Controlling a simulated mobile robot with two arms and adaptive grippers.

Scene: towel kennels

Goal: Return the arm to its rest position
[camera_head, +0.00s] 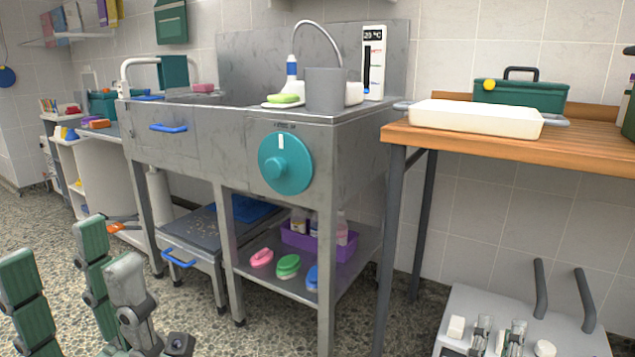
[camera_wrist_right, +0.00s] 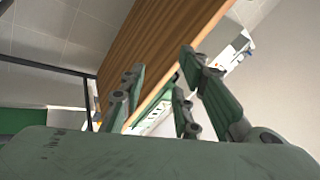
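My left gripper (camera_head: 66,252) is at the lower left of the head view, in front of the floor and sink stand. Its green and grey fingers point up and stand apart, with nothing held between them. My right gripper is not seen in the head view. In the right wrist view my right gripper (camera_wrist_right: 160,68) has its green fingers spread, with nothing between them. A brown wooden surface (camera_wrist_right: 158,38) lies beyond those fingers; I cannot tell its distance.
A metal sink stand (camera_head: 215,140) with a teal dial (camera_head: 285,162) fills the middle. A wooden table (camera_head: 580,150) at right bears a white tray (camera_head: 475,117) and green toolbox (camera_head: 520,95). A white unit with dark handles (camera_head: 540,288) stands lower right. Speckled floor shows at left.

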